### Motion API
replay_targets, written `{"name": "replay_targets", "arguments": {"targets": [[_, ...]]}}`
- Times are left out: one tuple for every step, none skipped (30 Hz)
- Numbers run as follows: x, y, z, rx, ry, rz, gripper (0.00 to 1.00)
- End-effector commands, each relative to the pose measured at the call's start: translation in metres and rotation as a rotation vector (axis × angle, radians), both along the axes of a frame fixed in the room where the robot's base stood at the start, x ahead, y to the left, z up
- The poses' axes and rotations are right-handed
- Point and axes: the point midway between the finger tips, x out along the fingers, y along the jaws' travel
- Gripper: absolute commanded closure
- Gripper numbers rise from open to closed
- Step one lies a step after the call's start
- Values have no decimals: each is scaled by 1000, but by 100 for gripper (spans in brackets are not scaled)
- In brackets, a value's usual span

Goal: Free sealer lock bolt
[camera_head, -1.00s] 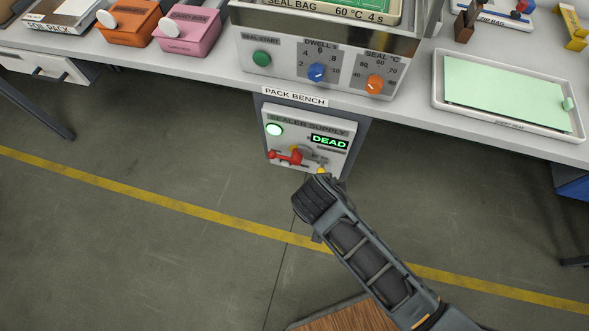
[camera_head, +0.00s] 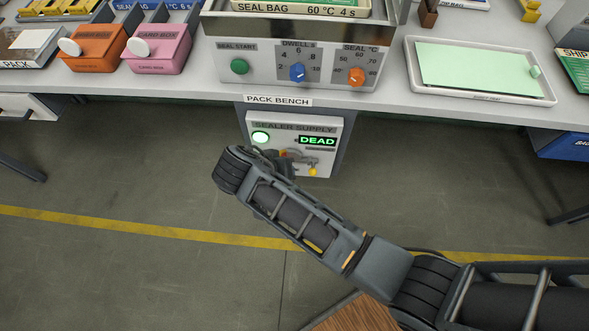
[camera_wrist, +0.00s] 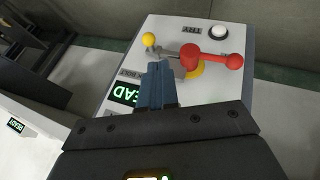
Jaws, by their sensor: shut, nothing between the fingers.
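The sealer supply box (camera_head: 335,135) hangs under the bench edge. Its display (camera_head: 318,141) reads DEAD. In the wrist view a red handle (camera_wrist: 218,59) with a round knob lies across a yellow disc. A yellow ball (camera_wrist: 148,40) on a grey stem, apparently the lock bolt, stands to the handle's left. The ball also shows in the head view (camera_head: 312,171). My gripper (camera_wrist: 158,68) is shut and empty, its fingertips over the box face just below the ball's stem in the picture; contact cannot be told. In the head view my arm hides the fingers and part of the handle.
Above the box stands the sealer panel with a green button (camera_head: 239,67), a blue dial (camera_head: 297,72) and an orange dial (camera_head: 356,76). The bench edge (camera_head: 180,88) overhangs. A white button (camera_wrist: 219,32) sits on the box.

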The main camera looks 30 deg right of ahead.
Motion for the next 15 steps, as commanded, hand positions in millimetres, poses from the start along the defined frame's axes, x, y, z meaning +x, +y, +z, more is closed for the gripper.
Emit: {"name": "replay_targets", "arguments": {"targets": [[0,-4,-5,0,2,-2,100],[1,-6,-8,-1,2,-2,100],[1,-9,-13,-1,3,-2,100],[2,-12,-17,-1,2,-2,100],[3,-15,-22,-1,3,-2,100],[4,-18,-28,-1,2,-2,100],[5,-21,-33,-1,4,-2,100],[5,-24,-37,-1,2,-2,100],[6,-28,-43,-1,3,-2,100],[7,-31,-47,-1,2,-2,100],[8,-34,-52,-1,3,-2,100],[9,-37,-57,-1,2,-2,100],[9,-39,-60,-1,2,-2,100],[10,-41,-63,-1,2,-1,100],[11,-43,-67,-1,0,0,100]]}}
